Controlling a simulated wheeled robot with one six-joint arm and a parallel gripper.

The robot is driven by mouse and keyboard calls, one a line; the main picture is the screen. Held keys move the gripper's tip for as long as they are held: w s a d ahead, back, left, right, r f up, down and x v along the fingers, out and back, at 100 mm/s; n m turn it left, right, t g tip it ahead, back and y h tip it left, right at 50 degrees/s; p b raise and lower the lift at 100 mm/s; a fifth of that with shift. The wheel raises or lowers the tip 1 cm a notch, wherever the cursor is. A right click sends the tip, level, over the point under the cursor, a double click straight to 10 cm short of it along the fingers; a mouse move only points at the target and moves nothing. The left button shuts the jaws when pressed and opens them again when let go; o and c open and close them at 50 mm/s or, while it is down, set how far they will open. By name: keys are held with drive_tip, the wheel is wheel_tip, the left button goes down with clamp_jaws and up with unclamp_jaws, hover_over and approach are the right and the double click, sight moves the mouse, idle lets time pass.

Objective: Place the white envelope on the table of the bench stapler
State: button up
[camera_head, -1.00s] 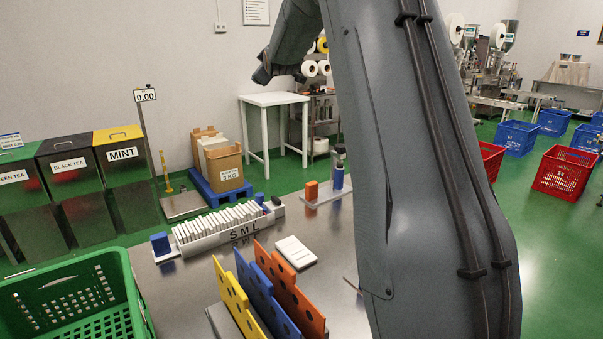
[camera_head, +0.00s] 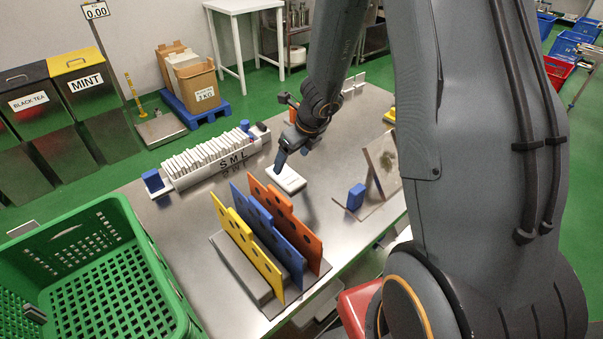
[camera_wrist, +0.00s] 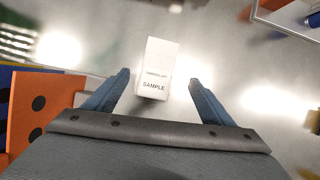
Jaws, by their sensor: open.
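The white envelope (camera_head: 287,180) lies flat on the metal bench beyond the orange divider. In the wrist view the envelope (camera_wrist: 157,65) shows printed text reading SAMPLE. My gripper (camera_wrist: 158,82) is open and empty. Its blue fingers point down toward the envelope, one to each side of it in the wrist view. In the head view my gripper (camera_head: 282,164) is just above the envelope's far side; I cannot tell the exact gap. The bench stapler is mostly hidden behind my arm in the head view. A plate edge (camera_wrist: 275,25) at the wrist view's top right may be its table.
Yellow, blue and orange dividers (camera_head: 308,236) stand near the envelope. A long SML rack (camera_head: 190,178) of white packets is beyond, to the left. A green crate (camera_head: 175,290) is at the left. A blue block (camera_head: 355,196) and a tilted board (camera_head: 384,160) are at the right.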

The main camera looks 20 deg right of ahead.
sight(285, 175)
drive_tip(key=shift+s+m, duration=0.25)
drive_tip(key=shift+m, duration=0.15)
drive_tip(key=shift+f, duration=0.3)
drive_tip(key=b+x, duration=0.3)
drive_tip(key=x, duration=0.4)
drive_tip(key=shift+w+a+f, duration=0.1)
drive_tip(key=shift+w, duration=0.05)
drive_tip(key=shift+c, duration=0.3)
drive_tip(key=c, duration=1.2)
wheel_tip(285, 175, up, 10)
drive_tip(key=p, duration=0.7)
